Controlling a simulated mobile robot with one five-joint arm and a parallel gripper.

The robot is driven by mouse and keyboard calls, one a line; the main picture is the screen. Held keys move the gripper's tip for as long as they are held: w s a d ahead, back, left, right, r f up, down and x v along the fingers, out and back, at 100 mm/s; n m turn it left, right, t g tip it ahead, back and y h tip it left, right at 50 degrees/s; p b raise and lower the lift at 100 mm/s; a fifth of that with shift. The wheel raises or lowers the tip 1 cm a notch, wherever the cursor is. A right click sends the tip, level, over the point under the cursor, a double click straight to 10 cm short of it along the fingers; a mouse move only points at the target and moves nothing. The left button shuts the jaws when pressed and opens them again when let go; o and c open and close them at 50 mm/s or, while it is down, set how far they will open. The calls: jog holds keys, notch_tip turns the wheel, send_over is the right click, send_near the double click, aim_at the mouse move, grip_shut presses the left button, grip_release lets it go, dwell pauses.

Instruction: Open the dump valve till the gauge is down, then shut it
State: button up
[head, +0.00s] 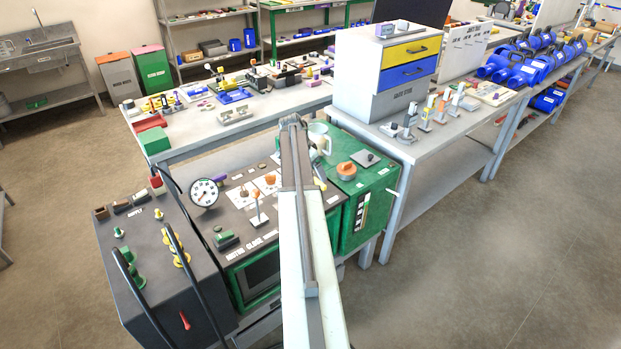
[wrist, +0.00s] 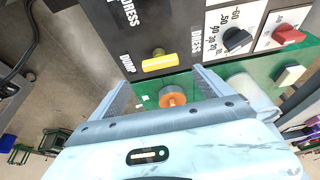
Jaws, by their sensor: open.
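The dump valve's yellow handle (wrist: 160,62) sticks out of the dark panel beside the DUMP label in the wrist view. My gripper (wrist: 160,86) is open there, its two fingers on either side of the handle's line and nothing held between them. The handle lies just beyond the fingertips; I cannot tell whether they touch it. In the head view my arm hides most of that area. The round white gauge (head: 204,192) stands at the back left of the dark panel; its needle is too small to read surely.
An orange knob (wrist: 173,98) sits on the green surface close to the fingers. A black knob (wrist: 237,39) and a red knob (wrist: 288,35) are on white dial plates nearby. Black hoses (head: 180,250) arch over the grey unit at left. Open floor lies to the right.

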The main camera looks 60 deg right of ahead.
aim_at(317, 182)
jog(key=b+x, duration=0.4)
jog(key=x, duration=0.1)
jog(key=b+x, duration=0.2)
jog(key=b, duration=0.1)
jog(key=shift+w+a+f, duration=0.1)
jog(key=shift+w+f, duration=0.2)
jog(key=shift+f, duration=0.1)
jog(key=shift+s, duration=0.25)
jog(key=shift+c, duration=0.3)
